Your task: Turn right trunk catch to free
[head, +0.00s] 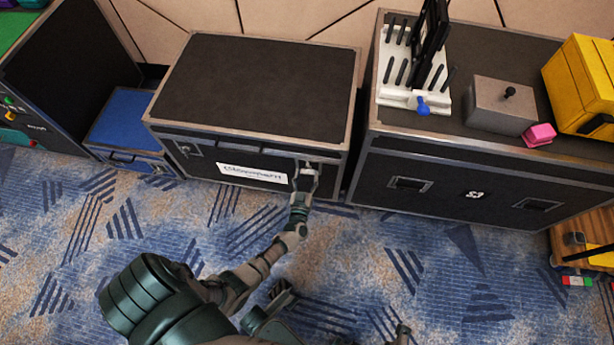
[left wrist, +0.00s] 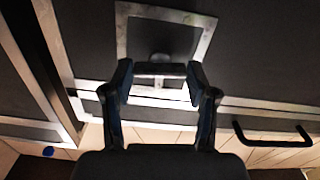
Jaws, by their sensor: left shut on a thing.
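The trunk (head: 262,88) is a black case with metal edges and a white label, standing in the middle of the head view. Its right catch (head: 309,168) is on the front face near the right end, partly covered by my left gripper (head: 304,180). In the left wrist view, the catch (left wrist: 160,70) shows as a grey bar in a metal-framed recess, between the two fingers of my left gripper (left wrist: 160,82). The gripper is shut on it. The trunk's left catch (head: 188,149) is free of any gripper. A part that looks like my right gripper (head: 401,335) shows at the bottom edge, too cut off to read.
A second black case (head: 460,178) stands close on the right, carrying a white rack (head: 412,98), a grey box (head: 499,105) and a yellow case (head: 585,85). A low blue case (head: 122,118) stands at the left. The patterned carpet (head: 80,235) in front is mostly clear.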

